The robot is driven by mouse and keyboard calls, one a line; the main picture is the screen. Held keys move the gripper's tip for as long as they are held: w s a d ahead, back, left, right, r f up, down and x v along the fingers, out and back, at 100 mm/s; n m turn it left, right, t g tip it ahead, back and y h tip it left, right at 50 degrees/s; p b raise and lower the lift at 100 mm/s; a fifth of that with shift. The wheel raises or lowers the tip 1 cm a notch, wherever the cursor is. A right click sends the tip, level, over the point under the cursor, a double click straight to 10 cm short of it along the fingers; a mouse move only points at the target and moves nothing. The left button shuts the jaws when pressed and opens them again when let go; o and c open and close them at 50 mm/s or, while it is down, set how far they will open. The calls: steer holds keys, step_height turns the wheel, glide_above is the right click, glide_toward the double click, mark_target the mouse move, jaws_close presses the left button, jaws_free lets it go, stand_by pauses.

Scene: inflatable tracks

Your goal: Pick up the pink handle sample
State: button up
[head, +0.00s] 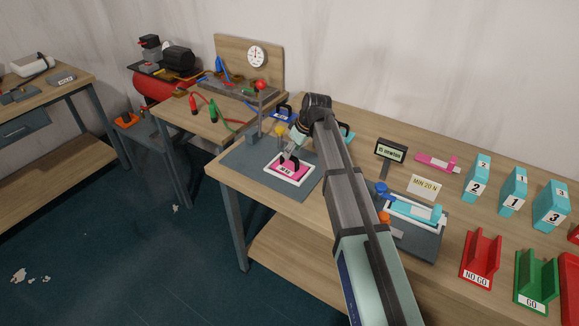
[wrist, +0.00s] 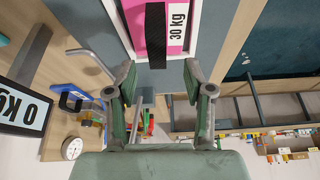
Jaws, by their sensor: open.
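A pink block with a black handle strap (wrist: 176,28) and a "30 kg" label sits in a white frame at the top of the wrist view. In the head view this pink piece (head: 293,172) lies in its white frame on the grey mat (head: 240,168). My gripper (wrist: 158,78) is open, with its two fingers apart and nothing between them. The strap lies ahead of the fingertips, roughly in line with the gap. In the head view my gripper (head: 291,153) is above or beside the handle; the arm partly hides it, and contact cannot be told.
Another pink piece (head: 436,162) lies farther back right. A small display (head: 391,151) and a fixture with a cyan piece (head: 412,212) stand right of my arm. Numbered cyan holders (head: 513,192), a red NO GO tray (head: 482,258) and a green GO tray (head: 537,280) are at right.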

mark_target(292, 168)
steer(key=shift+p+x, duration=1.1)
steer(key=shift+x, duration=1.45)
steer(key=shift+d, duration=0.15)
jaws_close()
